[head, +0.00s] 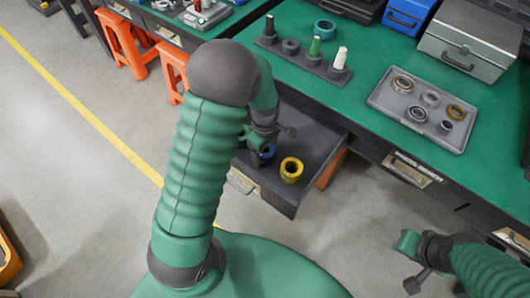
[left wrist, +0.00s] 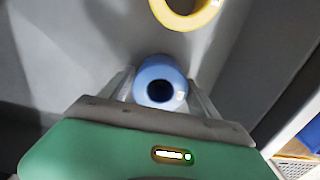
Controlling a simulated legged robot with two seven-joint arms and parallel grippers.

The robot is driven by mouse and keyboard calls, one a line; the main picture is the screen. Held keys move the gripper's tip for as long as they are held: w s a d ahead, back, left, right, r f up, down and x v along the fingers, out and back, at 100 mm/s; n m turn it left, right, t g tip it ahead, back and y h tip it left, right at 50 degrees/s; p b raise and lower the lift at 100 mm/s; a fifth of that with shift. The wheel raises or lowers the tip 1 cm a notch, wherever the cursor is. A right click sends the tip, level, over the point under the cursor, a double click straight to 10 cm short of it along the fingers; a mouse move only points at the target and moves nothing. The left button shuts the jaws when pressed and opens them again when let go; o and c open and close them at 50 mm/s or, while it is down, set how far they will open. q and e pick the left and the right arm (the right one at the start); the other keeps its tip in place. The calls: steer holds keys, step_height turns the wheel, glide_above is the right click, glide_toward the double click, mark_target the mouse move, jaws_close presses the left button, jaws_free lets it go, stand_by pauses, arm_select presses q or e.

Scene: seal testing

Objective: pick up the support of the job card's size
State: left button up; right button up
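A blue support (head: 267,153) and a yellow support (head: 291,170) stand in the open drawer (head: 287,207). Both are round with a hole through the middle. My left gripper (head: 262,150) is down in the drawer at the blue support. In the left wrist view, the blue support (left wrist: 160,82) lies between the two fingers (left wrist: 161,95), close to both. Whether they touch it is unclear. The yellow support (left wrist: 186,12) is just beyond. My right gripper (head: 410,264) is low at the right, in front of the bench, away from the supports. I see no readable job card.
A grey tray (head: 383,103) with several rings lies on the green bench top (head: 300,88). A dark rack (head: 290,60) with white and green pegs stands behind the drawer. A teal ring (head: 325,29), a silver case (head: 470,45) and a blue box (head: 408,14) are farther back.

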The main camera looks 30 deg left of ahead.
arm_select(q)
jaws_close()
stand_by(0.3)
